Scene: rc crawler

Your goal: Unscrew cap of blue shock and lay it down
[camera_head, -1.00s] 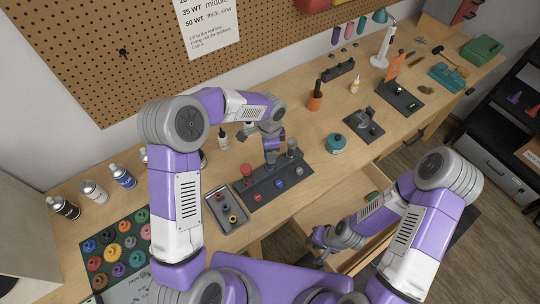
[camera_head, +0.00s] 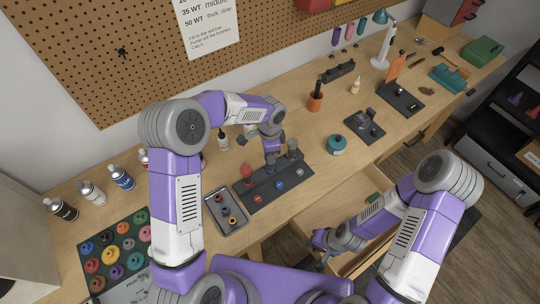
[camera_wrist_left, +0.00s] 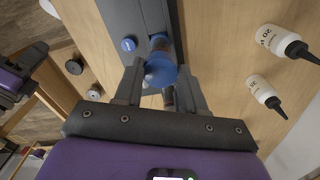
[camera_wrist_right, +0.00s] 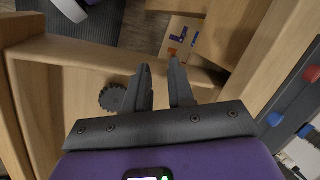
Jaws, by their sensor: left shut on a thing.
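In the left wrist view a round blue cap (camera_wrist_left: 160,72) sits between the fingers of my left gripper (camera_wrist_left: 160,84), which is shut on it. The cap is over a dark shock stand (camera_wrist_left: 128,16); how far it is unscrewed I cannot tell. In the head view my left gripper (camera_head: 271,156) is over the middle of the stand (camera_head: 262,193) and hides the blue shock. A red-topped shock (camera_head: 246,172) stands to its left and a grey one (camera_head: 292,150) to its right. My right gripper (camera_wrist_right: 162,82) is open and empty over an open drawer; it also shows in the head view (camera_head: 322,243).
A grey tray (camera_head: 238,228) with small rings lies left of the stand. White bottles (camera_wrist_left: 262,90) stand behind it. A teal jar (camera_head: 336,145) is to the right. The open drawer (camera_wrist_right: 75,55) holds a dark toothed disc (camera_wrist_right: 112,98).

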